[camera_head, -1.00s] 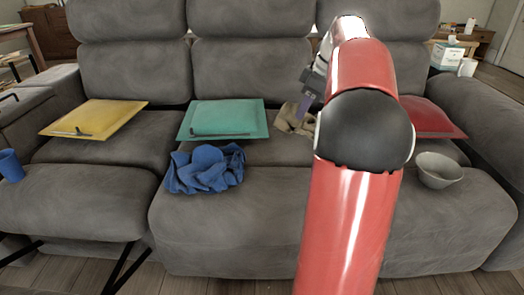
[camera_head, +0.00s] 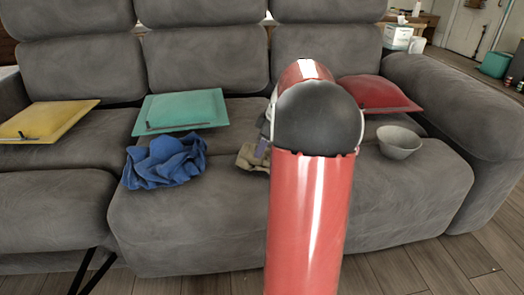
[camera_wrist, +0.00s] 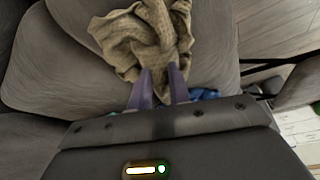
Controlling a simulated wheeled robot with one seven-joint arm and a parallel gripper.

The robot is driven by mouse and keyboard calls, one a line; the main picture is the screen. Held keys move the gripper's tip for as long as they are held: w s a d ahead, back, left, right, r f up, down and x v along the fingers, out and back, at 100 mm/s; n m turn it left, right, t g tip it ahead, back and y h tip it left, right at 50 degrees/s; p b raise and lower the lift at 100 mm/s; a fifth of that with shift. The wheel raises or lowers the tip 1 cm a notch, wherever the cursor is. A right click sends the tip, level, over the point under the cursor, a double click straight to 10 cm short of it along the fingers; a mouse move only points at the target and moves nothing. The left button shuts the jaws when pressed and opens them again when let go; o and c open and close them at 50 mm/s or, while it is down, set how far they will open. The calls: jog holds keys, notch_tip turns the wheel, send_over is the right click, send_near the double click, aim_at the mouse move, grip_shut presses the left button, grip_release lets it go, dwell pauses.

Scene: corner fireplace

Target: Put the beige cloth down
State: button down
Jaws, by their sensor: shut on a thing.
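The beige cloth (camera_wrist: 140,32) hangs crumpled at the tips of my gripper (camera_wrist: 163,75) in the wrist view. The two purple fingers are shut on its near edge. In the head view the cloth (camera_head: 252,158) shows beside my red arm, low over the front of the middle seat; the arm hides part of it. I cannot tell whether the cloth touches the seat.
A blue cloth (camera_head: 165,161) lies to the left on the grey sofa (camera_head: 200,235). A grey bowl (camera_head: 399,141) stands on the right seat. The front of the seat is bare.

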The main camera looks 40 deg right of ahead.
jog(key=shift+f, duration=0.35)
jog(key=c, duration=1.3)
grip_release()
jog(key=shift+f, duration=0.1)
